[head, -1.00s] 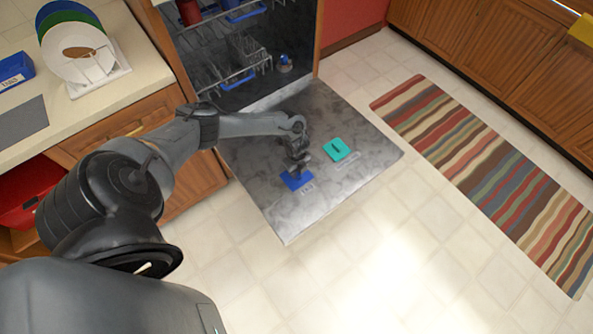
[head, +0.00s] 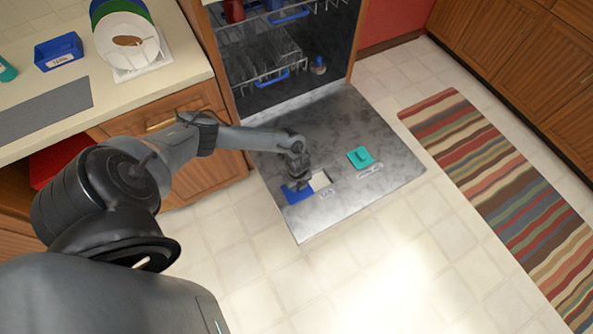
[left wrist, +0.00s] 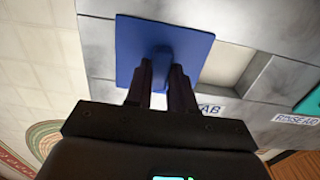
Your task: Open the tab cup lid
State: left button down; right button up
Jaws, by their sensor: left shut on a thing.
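The blue tab cup lid (head: 295,197) is on the dishwasher's lowered door (head: 325,216), just left of a pale square opening (head: 320,180). It also shows in the left wrist view (left wrist: 132,45), where the recess (left wrist: 226,62) lies open to its right. My left gripper (head: 298,185) is over the lid, its fingers shut on the raised grip in the lid's middle, as the left wrist view shows (left wrist: 163,78). The "TAB" label (left wrist: 209,109) is near the recess. The fingers hide part of the lid. My right gripper is out of view.
A teal lid (head: 361,158) sits right of the opening by its own label. The dishwasher racks (head: 262,67) stand behind. A striped rug (head: 495,180) lies to the right. A blue bin (head: 59,52) and plates are on the counter.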

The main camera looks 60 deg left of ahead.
pick_arm(q)
jog(key=c, duration=1)
grip_release()
jog(key=shift+w, duration=0.1)
jog(key=shift+o, duration=0.2)
jog(key=shift+r, duration=0.1)
notch_tip(320, 180, up, 11)
jog(key=p, duration=0.4)
jog(key=shift+f, duration=0.2)
